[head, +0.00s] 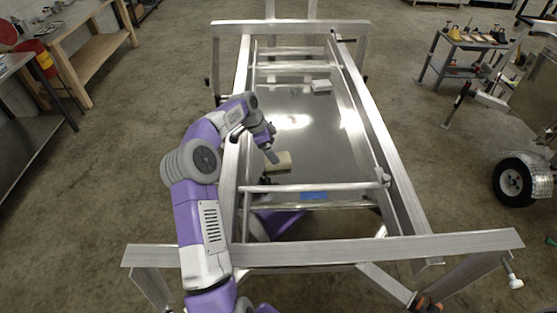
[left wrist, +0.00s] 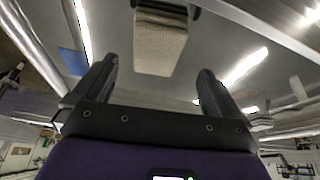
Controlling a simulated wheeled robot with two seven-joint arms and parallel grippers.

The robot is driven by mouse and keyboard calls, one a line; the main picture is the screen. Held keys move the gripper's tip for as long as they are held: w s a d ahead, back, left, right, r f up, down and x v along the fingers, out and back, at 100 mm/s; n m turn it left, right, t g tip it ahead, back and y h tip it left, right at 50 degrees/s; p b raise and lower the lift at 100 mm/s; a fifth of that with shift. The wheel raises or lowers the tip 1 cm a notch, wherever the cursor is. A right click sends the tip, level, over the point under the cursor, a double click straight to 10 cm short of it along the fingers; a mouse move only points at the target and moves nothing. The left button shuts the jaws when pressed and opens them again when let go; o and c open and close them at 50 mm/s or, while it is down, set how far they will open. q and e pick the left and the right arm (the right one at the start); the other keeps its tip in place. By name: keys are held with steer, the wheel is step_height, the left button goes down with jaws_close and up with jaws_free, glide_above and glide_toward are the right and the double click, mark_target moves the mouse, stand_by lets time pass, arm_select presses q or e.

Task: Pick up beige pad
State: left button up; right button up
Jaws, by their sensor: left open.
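The beige pad (head: 283,162) lies on the flat metal panel inside the aluminium trailer frame, near its left rail. In the left wrist view the pad (left wrist: 160,48) is a textured beige block at the top centre, ahead of the fingers. My left gripper (head: 271,155) is over the panel at the pad's upper left edge and hides a little of it. In the left wrist view my left gripper (left wrist: 154,78) has its two dark fingers spread wide with nothing between them. I cannot tell its height over the pad. My right gripper does not show.
Aluminium side rails (head: 375,135) and a crossbar (head: 315,187) border the panel. A blue patch (head: 313,196) lies near the crossbar. A pale block (head: 321,86) sits at the panel's far end. The panel's middle is clear. A tool cart (head: 463,60) stands at the right.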

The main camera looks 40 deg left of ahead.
arm_select(q)
steer(key=x, duration=0.3)
steer(key=shift+s+d+f+p, duration=0.25)
steer(key=shift+f+p, duration=0.1)
steer(key=shift+f, duration=0.1)
steer(key=shift+w+d+f, duration=0.1)
steer(key=shift+w+f, duration=0.15)
steer(key=shift+f, duration=0.3)
steer(key=shift+f, duration=0.2)
steer(key=shift+c, duration=0.3)
steer(key=c, duration=1)
